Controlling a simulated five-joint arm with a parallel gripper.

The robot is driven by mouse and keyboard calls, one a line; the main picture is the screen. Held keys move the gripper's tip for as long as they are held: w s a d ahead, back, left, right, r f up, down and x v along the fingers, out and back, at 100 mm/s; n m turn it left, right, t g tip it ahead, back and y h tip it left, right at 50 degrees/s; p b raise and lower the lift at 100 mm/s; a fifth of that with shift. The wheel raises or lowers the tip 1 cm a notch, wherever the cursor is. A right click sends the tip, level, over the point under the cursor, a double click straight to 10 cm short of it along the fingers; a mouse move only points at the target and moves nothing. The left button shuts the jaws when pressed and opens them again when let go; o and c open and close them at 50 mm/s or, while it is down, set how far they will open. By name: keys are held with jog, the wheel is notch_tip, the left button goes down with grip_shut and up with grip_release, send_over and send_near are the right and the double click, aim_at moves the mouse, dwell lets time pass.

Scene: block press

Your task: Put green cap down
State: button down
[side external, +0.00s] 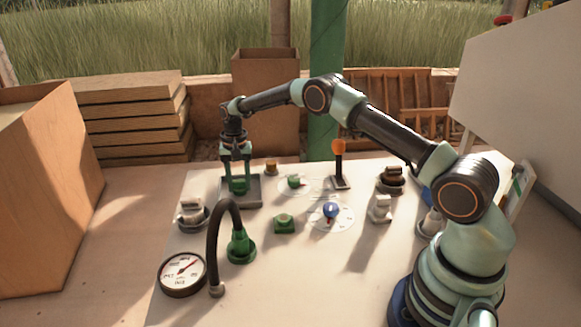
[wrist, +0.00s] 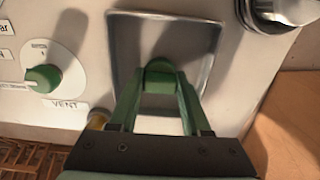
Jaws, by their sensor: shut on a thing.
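My gripper (side external: 238,178) is shut on a green cap (side external: 239,186), which sits between its two fingertips. In the wrist view my gripper (wrist: 160,84) points away from the camera, and the green cap (wrist: 160,70) shows at the ends of the fingers. The cap is over a shallow square grey tray (side external: 257,196), inside its rim as seen from the wrist, where the tray (wrist: 209,45) looks otherwise empty. I cannot tell whether the cap touches the tray floor. The fingers hide part of the cap.
A green dial knob (wrist: 43,78) marked VENT is beside the tray. A black hose (side external: 213,240), a gauge (side external: 182,273), a green fitting (side external: 241,246) and a green block (side external: 285,224) stand nearer. A blue knob (side external: 330,211) and an orange-topped lever (side external: 339,160) are to the right.

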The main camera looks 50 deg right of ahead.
jog(key=shift+f, duration=0.25)
jog(key=shift+c, duration=1.8)
grip_release()
jog(key=shift+r, duration=0.1)
